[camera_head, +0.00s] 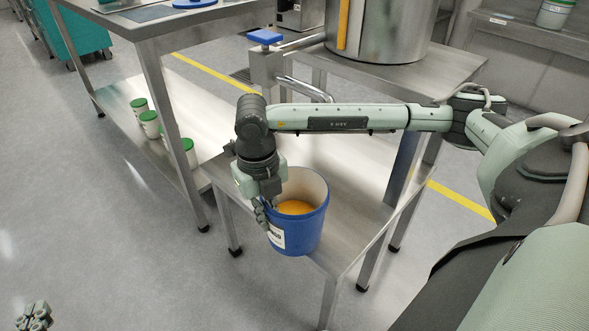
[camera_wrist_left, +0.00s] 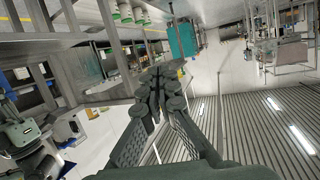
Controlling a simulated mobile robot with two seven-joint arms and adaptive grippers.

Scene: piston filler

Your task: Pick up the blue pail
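The blue pail (camera_head: 301,238) stands upright at the near end of a low metal shelf in the head view. It has a white label and holds something orange. My right gripper (camera_head: 264,212) points down at the pail's left rim, with a finger low against the outer wall near the label. Its other finger is mostly hidden, so I cannot tell whether it is closed on the wall. My left gripper (camera_head: 38,314) is far from the pail, at the lower left corner. Its fingertips meet in the left wrist view (camera_wrist_left: 162,88), with nothing seen between them.
The low metal shelf (camera_head: 345,222) has bare room behind the pail. A steel vessel (camera_head: 385,35) stands above it. Several white tubs with green lids (camera_head: 150,123) stand on the lower shelf of a table at left. Open floor (camera_head: 110,240) lies at lower left.

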